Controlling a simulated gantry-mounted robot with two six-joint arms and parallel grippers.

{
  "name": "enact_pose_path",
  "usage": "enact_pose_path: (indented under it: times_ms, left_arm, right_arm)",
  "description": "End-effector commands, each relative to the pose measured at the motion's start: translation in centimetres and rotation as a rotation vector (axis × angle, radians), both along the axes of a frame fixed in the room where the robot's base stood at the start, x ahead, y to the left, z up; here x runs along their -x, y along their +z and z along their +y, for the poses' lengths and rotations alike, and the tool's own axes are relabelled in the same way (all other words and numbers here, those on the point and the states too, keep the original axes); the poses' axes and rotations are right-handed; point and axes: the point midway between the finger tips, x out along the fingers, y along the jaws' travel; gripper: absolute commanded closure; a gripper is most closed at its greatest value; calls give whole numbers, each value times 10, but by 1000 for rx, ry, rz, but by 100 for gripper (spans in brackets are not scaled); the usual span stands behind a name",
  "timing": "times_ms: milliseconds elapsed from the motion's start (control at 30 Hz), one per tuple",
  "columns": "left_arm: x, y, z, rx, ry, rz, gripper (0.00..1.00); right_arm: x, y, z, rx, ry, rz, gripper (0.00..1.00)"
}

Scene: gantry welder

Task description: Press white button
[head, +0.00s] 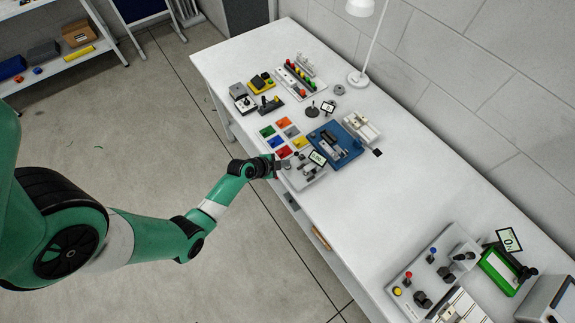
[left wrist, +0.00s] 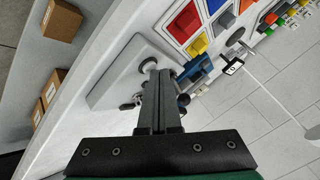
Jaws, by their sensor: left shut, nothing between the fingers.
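A panel of coloured square buttons lies near the table's front edge, with green, orange, blue, red and yellow ones. My left gripper (head: 278,164) is shut and empty, just in front of the red button (head: 284,152). In the left wrist view its closed fingers (left wrist: 164,75) are over or beside a light grey box with knobs (left wrist: 113,75), apart from the pale button. My right gripper is out of view.
A blue fixture (head: 345,148) stands right of the buttons, and a small display (head: 317,158) is close to my left gripper. Black-handled devices (head: 269,105) lie beyond the buttons. The table (head: 375,205) is clear towards the right middle.

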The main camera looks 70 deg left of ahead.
Motion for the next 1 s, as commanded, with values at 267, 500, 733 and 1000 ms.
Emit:
enact_pose_path:
  times_ms: [267,500,733,1000]
  left_arm:
    - [0,-1,0,0,0,1,100]
    - [0,9,0,0,0,1,100]
    - [1,18,0,0,0,1,100]
    - [0,17,0,0,0,0,100]
  right_arm:
    - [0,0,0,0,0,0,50]
    - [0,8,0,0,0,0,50]
    - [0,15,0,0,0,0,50]
    - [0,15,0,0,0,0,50]
